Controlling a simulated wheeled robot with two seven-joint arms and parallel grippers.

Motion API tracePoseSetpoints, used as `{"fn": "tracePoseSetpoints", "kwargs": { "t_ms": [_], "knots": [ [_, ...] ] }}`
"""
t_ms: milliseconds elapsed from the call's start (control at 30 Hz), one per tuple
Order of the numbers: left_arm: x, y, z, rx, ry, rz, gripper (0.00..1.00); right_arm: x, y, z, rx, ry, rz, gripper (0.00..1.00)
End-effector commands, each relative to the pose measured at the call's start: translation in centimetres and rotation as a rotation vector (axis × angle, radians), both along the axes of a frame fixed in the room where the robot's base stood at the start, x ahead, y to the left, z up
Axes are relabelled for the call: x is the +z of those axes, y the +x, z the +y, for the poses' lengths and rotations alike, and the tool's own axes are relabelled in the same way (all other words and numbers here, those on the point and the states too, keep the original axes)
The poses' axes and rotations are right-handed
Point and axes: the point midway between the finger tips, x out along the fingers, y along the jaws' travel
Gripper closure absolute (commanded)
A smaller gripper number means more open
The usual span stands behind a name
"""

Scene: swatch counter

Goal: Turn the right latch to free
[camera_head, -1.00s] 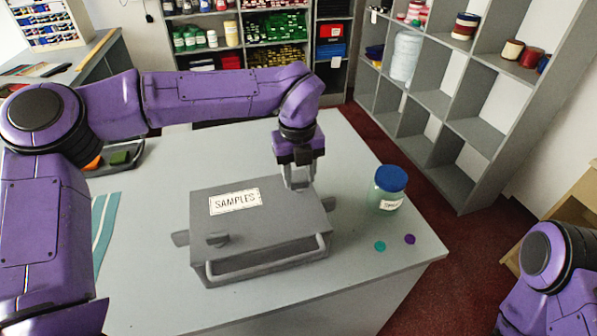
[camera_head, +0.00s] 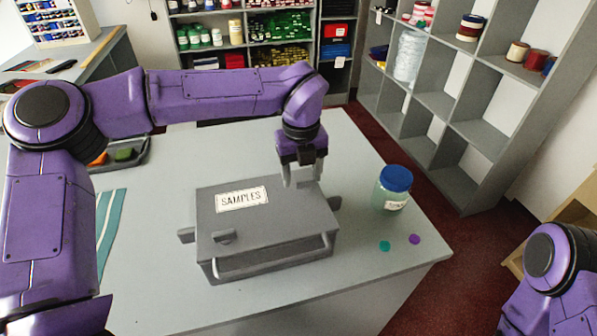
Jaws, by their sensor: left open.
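A grey case labelled SAMPLES (camera_head: 265,215) sits on the pale counter, with a bar handle (camera_head: 272,262) along its front. A small dark latch (camera_head: 224,237) shows at the lid's front left. I cannot make out the right latch; my left gripper may be hiding it. My left gripper (camera_head: 301,178) is open and points down at the far right part of the lid, its fingertips at or just above the surface. Contact is unclear. My right arm shows at the lower right, but its gripper is out of view.
A blue-lidded jar (camera_head: 391,190) stands right of the case. A teal disc (camera_head: 384,246) and a purple disc (camera_head: 414,239) lie near the counter's right edge. A dark tray (camera_head: 128,153) is at the back left. The counter (camera_head: 160,285) is clear in front of the case.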

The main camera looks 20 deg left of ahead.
Motion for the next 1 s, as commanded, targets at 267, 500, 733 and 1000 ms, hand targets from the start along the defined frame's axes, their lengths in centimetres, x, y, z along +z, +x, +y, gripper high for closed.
{"fn": "tracePoseSetpoints", "kwargs": {
  "t_ms": [267, 500, 733, 1000],
  "knots": [
    [-2.0, -0.8, -0.1, -0.011, 0.015, 0.04, 0.28, -0.3, 0.0, 0.0, 0.0, 0.0, 0.0, 0.53],
    [-1.1, -0.8, 0.0, -0.011, 0.014, 0.035, 0.28, -0.9, 0.0, 0.0, 0.0, 0.0, 0.0, 0.53],
    [4.7, -1.0, 0.4, 0.0, 0.006, 0.01, 0.28, -2.6, 0.0, 0.0, 0.0, 0.0, 0.0, 0.53],
    [10.2, -1.4, 0.6, 0.002, -0.002, -0.007, 0.28, -3.2, 0.0, 0.0, 0.0, 0.0, 0.0, 0.53]
  ]
}}
